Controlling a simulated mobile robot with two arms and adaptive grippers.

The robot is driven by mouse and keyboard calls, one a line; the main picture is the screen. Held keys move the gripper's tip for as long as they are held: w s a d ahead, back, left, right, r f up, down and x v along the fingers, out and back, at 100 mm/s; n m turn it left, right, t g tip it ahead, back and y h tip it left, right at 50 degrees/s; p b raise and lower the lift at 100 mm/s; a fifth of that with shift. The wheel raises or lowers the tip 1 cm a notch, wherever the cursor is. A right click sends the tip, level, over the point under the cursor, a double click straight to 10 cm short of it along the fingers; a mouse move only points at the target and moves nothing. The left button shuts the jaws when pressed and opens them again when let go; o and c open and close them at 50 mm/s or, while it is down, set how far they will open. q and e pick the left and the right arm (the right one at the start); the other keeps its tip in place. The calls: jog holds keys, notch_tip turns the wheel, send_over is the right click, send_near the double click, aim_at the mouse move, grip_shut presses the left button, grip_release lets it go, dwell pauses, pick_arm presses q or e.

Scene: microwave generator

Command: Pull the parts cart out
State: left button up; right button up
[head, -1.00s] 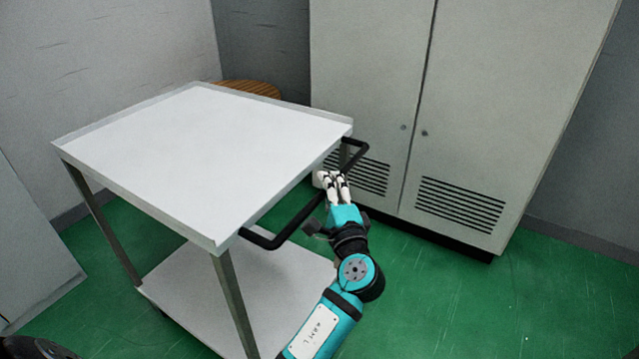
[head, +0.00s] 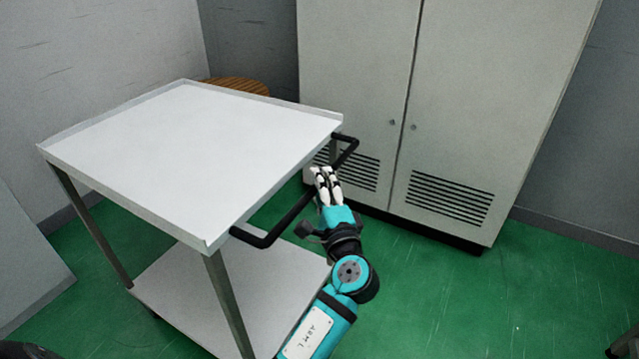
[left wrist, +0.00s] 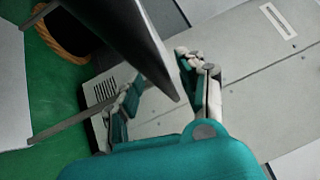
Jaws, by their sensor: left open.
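The parts cart has a white top tray (head: 190,150), a lower shelf (head: 270,285) and thin metal legs. Its black handle bar (head: 283,222) sticks out from the right side of the tray. My left gripper (head: 323,172) is at the middle of the handle and hides part of it; contact is unclear. In the left wrist view my gripper (left wrist: 160,66) has its fingers apart, with a dark edge, apparently the cart's, reaching between them from above. The handle cannot be made out there. My right gripper is not in view.
A grey two-door cabinet (head: 447,100) with vents stands behind and right of the cart. A round brown wooden object (head: 238,86) is behind the tray, near the wall. A pale panel (head: 25,262) stands at left. Green floor (head: 430,290) is open at right.

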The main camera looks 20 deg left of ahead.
pick_arm(q)
jog(key=v, duration=1.1)
jog(key=shift+s, duration=0.1)
